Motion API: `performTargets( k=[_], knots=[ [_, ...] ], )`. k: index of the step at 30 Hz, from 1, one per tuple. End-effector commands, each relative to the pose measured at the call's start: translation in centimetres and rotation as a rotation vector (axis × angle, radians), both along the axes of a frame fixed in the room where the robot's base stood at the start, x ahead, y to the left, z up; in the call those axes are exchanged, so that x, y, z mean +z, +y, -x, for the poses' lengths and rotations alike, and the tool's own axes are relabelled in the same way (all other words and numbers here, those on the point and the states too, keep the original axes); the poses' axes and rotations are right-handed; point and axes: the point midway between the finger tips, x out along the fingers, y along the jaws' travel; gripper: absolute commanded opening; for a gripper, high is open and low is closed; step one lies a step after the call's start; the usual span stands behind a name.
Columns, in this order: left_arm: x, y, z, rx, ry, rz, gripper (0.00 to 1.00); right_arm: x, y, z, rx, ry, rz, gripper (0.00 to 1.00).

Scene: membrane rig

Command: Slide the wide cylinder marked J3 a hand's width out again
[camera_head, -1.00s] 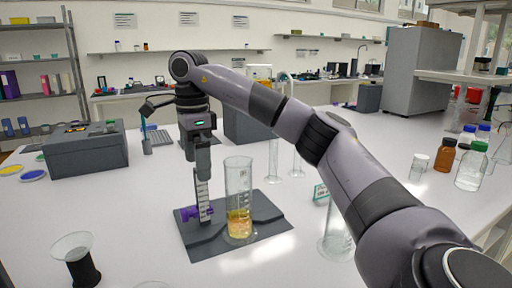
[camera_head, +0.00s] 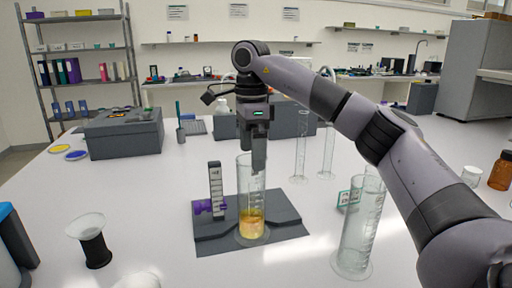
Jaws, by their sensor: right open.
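A clear measuring cylinder (camera_head: 251,205) with yellow liquid at its bottom stands upright on a dark plate (camera_head: 290,233). A wide clear cylinder (camera_head: 357,238) stands empty on the white bench to the right, partly hidden by my right arm. A small green-edged sign (camera_head: 346,198) is beside it. I cannot read J3 on either. A dark post with a white scale (camera_head: 216,180) and a purple knob (camera_head: 203,207) stands left of the liquid. My right gripper (camera_head: 259,170) is open, pointing down at the liquid cylinder's mouth; contact is unclear. My left gripper is out of view.
Two thin cylinders (camera_head: 301,160) stand behind the plate. A grey box (camera_head: 125,135) is at the back left. A funnel on a black stand (camera_head: 96,250) is at the front left. A brown bottle (camera_head: 501,171) is at the right edge. The bench left of the plate is fairly clear.

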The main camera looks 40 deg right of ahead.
Motion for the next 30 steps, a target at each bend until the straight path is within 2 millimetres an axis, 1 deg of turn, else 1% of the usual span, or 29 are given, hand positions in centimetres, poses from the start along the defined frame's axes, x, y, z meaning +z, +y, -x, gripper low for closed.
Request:
performTargets(
  k=[5,8,11,18,21,25,30],
  knots=[
    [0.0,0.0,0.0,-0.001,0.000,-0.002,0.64,0.0,0.0,0.0,0.000,0.000,0.000,1.00],
    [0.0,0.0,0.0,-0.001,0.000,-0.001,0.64,-0.4,0.0,0.0,0.000,0.001,0.000,1.00],
    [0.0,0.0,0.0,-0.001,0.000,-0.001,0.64,-1.5,-0.1,0.0,0.000,0.003,0.001,1.00],
    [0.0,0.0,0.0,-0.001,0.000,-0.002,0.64,-5.0,0.0,0.1,0.000,0.004,0.000,1.00],
    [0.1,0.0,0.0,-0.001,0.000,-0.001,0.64,-6.1,0.0,0.1,0.000,0.002,0.000,1.00],
    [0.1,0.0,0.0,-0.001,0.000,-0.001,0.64,-6.9,0.0,0.1,-0.001,0.001,0.000,1.00],
    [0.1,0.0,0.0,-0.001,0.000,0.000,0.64,-7.2,0.0,0.1,-0.001,0.000,0.000,1.00]
  ],
)
